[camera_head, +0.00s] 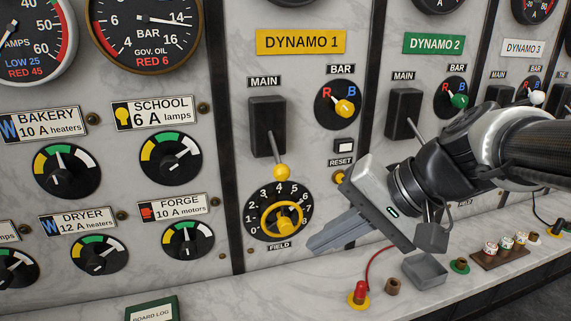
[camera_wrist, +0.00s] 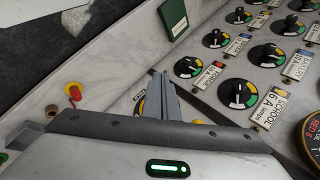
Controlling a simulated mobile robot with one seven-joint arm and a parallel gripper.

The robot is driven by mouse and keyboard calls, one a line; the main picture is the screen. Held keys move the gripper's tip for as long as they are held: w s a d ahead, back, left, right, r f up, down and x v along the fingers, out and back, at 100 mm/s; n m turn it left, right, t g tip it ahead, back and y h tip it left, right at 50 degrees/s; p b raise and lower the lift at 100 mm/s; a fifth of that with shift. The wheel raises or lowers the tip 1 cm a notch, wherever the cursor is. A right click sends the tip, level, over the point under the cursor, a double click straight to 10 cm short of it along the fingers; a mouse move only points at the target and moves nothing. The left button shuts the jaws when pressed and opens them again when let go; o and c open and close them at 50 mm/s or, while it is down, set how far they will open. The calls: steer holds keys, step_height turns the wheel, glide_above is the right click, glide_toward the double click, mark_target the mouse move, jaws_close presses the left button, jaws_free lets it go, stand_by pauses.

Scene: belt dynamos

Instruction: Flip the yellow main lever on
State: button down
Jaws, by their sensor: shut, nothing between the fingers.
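The yellow main lever (camera_head: 281,172) is on the Dynamo 1 panel, under the MAIN label. Its rod comes out of a black box (camera_head: 267,126) and points down, with the yellow ball knob at the lower end. My gripper (camera_head: 316,246) is shut and empty, with its grey fingers together. In the head view its fingertips are below and right of the knob, beside the lower right of the yellow field dial (camera_head: 281,216). In the wrist view the gripper (camera_wrist: 160,76) points up the picture and partly covers the field dial.
The yellow bar selector (camera_head: 345,107) and the reset button (camera_head: 344,146) are to the lever's right. The Dynamo 2 main lever (camera_head: 404,115) is further right. A red plug (camera_head: 360,292) with a cable and a grey box (camera_head: 425,270) are on the ledge below my gripper.

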mark_target(276, 155)
steer(key=w+d+r+m+t+y+b, duration=0.2)
steer(key=w+d, duration=0.1)
steer(key=w, duration=0.4)
steer(key=w+d+r+m+t+y+b, duration=0.2)
steer(key=w+d+t+y, duration=0.1)
steer(key=w, duration=0.5)
steer(key=shift+r+m+t+y, duration=0.2)
steer(key=shift+m+t+y, duration=0.1)
steer(key=x, duration=1)
steer(key=s, duration=0.2)
steer(key=s+a, duration=0.1)
steer(key=s, duration=0.1)
steer(key=shift+a+r+p, duration=0.1)
steer(key=shift+r+p, duration=0.2)
steer(key=shift+r, duration=0.15)
